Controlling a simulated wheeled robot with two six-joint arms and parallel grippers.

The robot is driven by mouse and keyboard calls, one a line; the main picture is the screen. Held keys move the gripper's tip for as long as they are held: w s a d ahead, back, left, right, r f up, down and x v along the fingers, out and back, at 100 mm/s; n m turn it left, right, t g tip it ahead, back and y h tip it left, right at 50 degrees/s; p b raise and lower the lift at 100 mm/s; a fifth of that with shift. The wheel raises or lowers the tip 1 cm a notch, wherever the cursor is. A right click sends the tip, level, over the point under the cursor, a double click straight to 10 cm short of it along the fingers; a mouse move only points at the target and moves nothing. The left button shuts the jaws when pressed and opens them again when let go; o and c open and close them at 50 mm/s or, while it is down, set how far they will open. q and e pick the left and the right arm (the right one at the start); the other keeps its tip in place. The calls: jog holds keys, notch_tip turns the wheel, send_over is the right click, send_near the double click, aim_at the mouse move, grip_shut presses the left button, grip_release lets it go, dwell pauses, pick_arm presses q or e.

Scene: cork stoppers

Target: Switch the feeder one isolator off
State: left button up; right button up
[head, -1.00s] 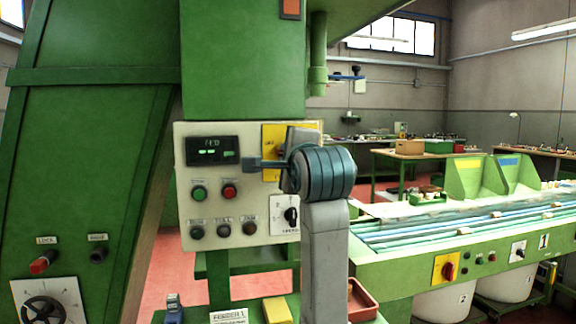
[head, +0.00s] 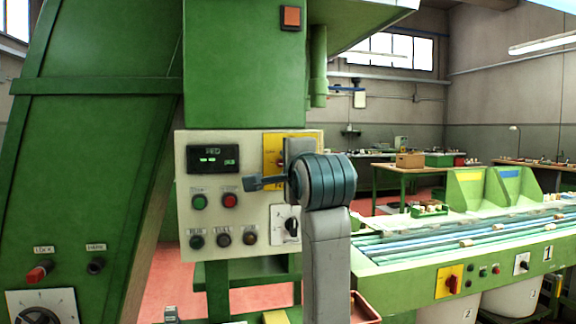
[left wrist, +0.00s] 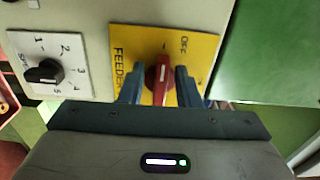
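The feeder one isolator is a red handle (left wrist: 161,82) on a yellow plate (left wrist: 207,48) lettered FEEDER and OFF. In the left wrist view the handle stands nearly upright, with OFF above and right of it. My left gripper (left wrist: 159,76) has one blue finger on each side of the handle, apart and close to it; I cannot tell whether either touches. My right gripper is out of view.
A black rotary selector (left wrist: 45,72) sits beside the yellow plate. The cream panel (head: 213,181) also carries a display (head: 212,158) and several push buttons. A green machine frame (head: 95,150) stands left. A conveyor (head: 455,245) runs at the right.

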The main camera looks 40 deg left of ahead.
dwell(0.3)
